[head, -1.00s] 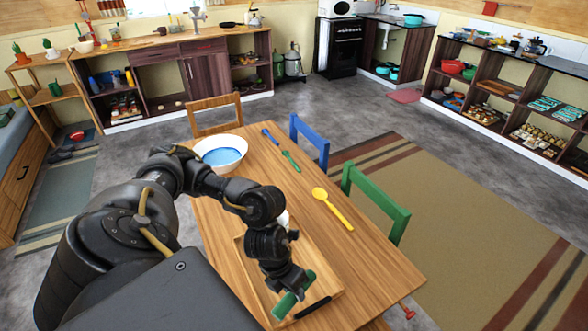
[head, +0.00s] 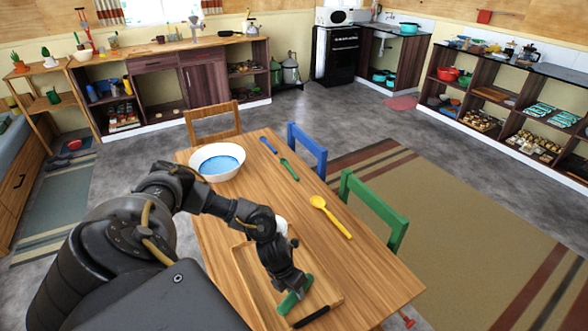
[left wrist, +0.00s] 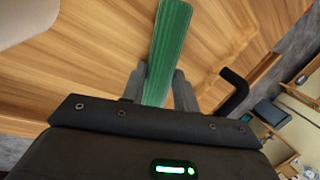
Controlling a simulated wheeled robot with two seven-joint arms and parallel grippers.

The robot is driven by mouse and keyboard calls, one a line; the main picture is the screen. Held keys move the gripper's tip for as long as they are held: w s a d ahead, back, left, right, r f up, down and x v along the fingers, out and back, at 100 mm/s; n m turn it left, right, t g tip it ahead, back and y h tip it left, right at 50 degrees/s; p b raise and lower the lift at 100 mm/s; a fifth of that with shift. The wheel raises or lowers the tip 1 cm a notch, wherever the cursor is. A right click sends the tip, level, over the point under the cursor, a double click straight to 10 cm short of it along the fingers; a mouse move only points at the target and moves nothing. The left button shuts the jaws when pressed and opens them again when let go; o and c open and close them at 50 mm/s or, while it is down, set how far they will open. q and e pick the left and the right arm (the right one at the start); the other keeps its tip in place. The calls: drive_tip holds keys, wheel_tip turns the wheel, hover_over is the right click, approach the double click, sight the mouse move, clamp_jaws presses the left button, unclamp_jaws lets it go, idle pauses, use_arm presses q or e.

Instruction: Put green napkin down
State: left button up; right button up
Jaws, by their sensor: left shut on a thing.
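The green napkin (head: 297,300) is a narrow folded strip over the near end of a wooden tray on the table. My left gripper (head: 290,288) is shut on it. In the left wrist view the napkin (left wrist: 170,40) sticks out between the two fingers of my left gripper (left wrist: 160,80), with wood behind it. I cannot tell whether the napkin touches the tray. My right gripper is not in view.
The wooden tray (head: 243,272) has a black handle (head: 311,317) at its near end. A white bowl (head: 205,172), blue spoon (head: 268,145), green spoon (head: 289,170) and yellow spoon (head: 330,216) lie farther up the table (head: 370,275). A white object, partly hidden, is behind my wrist.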

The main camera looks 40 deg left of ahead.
use_arm(q)
drive_tip(key=shift+f, duration=0.2)
drive_tip(key=o, duration=0.7)
drive_tip(key=shift+r, duration=0.1)
drive_tip(key=v, duration=1.2)
drive_tip(key=shift+r+b, duration=0.15)
drive_tip(key=shift+b, duration=0.25)
